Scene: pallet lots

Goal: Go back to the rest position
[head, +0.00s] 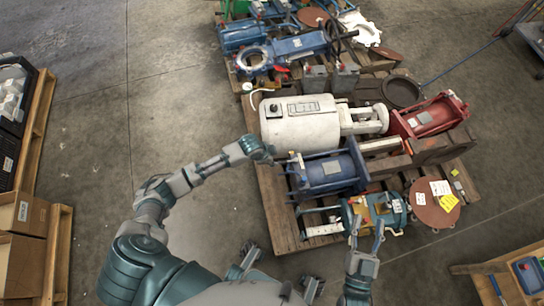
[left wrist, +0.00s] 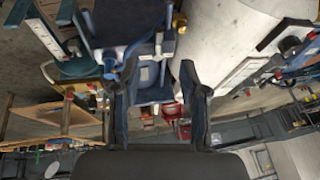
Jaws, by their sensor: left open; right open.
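My left gripper (head: 284,160) reaches in from the left, beside the blue cylindrical actuator (head: 330,173) and below the white cylindrical actuator (head: 300,127). In the left wrist view, its two dark fingers (left wrist: 158,85) stand apart with nothing held between them. Blue parts and the white cylinder (left wrist: 225,35) show beyond the fingers. I cannot tell whether a finger touches the blue actuator. My right gripper (head: 367,228) is at the lower middle, fingers apart and empty, in front of the teal and yellow actuator (head: 378,210).
A wooden pallet (head: 277,205) carries the actuators, a red unit (head: 430,116) and a rusty disc (head: 434,203). More valves crowd a pallet behind. Cardboard boxes (head: 22,214) stand at left; another pallet (head: 487,287) is at lower right. Bare floor (head: 165,90) lies left of the pallets.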

